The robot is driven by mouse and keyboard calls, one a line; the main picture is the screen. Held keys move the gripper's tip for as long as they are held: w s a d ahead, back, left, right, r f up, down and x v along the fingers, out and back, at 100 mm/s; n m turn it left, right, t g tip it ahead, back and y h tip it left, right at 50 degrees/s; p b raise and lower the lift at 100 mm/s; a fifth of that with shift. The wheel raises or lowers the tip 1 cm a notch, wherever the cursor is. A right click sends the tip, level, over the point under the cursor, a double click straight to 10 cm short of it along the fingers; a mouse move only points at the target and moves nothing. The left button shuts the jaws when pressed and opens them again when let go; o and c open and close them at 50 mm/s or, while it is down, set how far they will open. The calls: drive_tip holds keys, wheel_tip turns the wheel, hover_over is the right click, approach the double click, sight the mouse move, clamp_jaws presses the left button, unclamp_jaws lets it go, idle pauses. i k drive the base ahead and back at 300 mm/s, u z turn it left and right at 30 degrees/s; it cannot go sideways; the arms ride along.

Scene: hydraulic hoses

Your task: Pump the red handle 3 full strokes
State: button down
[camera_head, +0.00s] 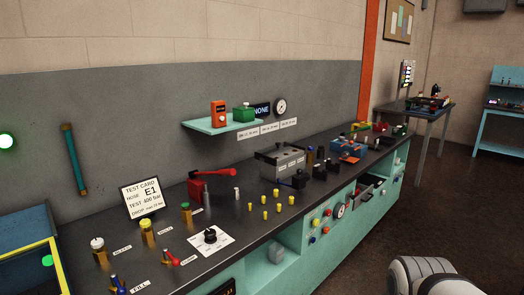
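A red pump body (196,190) stands on the dark bench top, left of the middle, near the back wall. Its red handle (214,172) lies roughly level above it and reaches to the right. A second, smaller red lever (170,257) stands near the bench's front left, by a small label. A white link of my own arm shows at the bottom right, away from the bench. My gripper is not in view, so its place and opening are not shown.
A test card (150,198) stands left of the pump. Capped fittings (148,235) and a black knob on a white plate (210,236) lie in front. A grey box (280,160) and several yellow caps (277,205) lie right. A turquoise shelf (222,125) hangs above.

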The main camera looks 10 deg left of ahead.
sight(229, 171)
drive_tip(key=u, duration=0.35)
drive_tip(key=i, duration=1.35)
drive_tip(key=u, duration=0.8)
drive_tip(key=k, duration=0.75)
drive_tip(key=u, duration=0.1)
drive_tip(key=i, duration=0.85)
drive_tip(key=z, duration=0.1)
